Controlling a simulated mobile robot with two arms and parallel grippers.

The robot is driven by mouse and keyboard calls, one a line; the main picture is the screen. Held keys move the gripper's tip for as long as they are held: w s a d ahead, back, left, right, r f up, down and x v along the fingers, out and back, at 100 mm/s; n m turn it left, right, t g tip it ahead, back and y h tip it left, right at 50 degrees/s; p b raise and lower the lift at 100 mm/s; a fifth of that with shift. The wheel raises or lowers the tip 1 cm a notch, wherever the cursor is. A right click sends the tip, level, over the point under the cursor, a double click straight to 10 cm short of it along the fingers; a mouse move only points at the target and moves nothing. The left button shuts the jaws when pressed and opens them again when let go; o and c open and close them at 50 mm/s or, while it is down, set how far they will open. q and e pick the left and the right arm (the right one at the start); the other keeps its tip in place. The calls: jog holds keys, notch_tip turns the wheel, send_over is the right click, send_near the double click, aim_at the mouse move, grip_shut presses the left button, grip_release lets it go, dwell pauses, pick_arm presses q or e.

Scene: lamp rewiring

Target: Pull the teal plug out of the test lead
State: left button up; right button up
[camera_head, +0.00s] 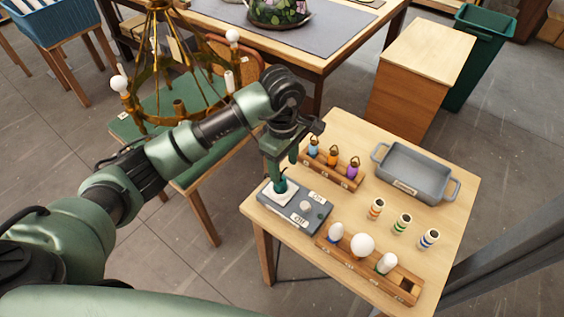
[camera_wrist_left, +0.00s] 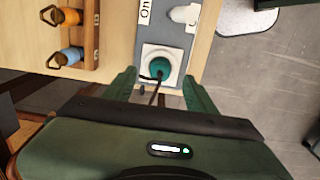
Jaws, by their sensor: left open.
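The teal plug (camera_head: 281,186) stands in the white square socket (camera_head: 270,192) at the back left of the grey test box (camera_head: 313,222). In the left wrist view the round teal plug (camera_wrist_left: 159,68) shows from above, with a dark cord running from it toward my gripper. My left gripper (camera_head: 284,168) points down just above the plug. Its green fingers are apart, one on each side of the plug in the left wrist view (camera_wrist_left: 160,79). I cannot tell whether a finger touches it. My right gripper is not in view.
A wooden rack (camera_head: 340,176) with blue, orange and purple items stands behind the box. A bulb rack (camera_head: 350,262) lies in front. Several striped cylinders and a grey tray (camera_head: 420,170) are to the right. A brass chandelier (camera_head: 180,107) rests left, behind my arm.

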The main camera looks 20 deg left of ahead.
aim_at(282, 181)
pick_arm(q)
jog(key=shift+a+f, duration=0.1)
jog(key=shift+a, duration=0.25)
jog(key=shift+f+p, duration=0.3)
jog(key=shift+f, duration=0.1)
notch_tip(282, 181, down, 5)
jog(key=shift+p, duration=0.9)
jog(key=shift+d+f, duration=0.1)
jog(key=shift+f, duration=0.7)
grip_shut()
jog(key=shift+r, duration=0.2)
jog(key=shift+r+p, duration=1.35)
jog(key=shift+r, duration=0.75)
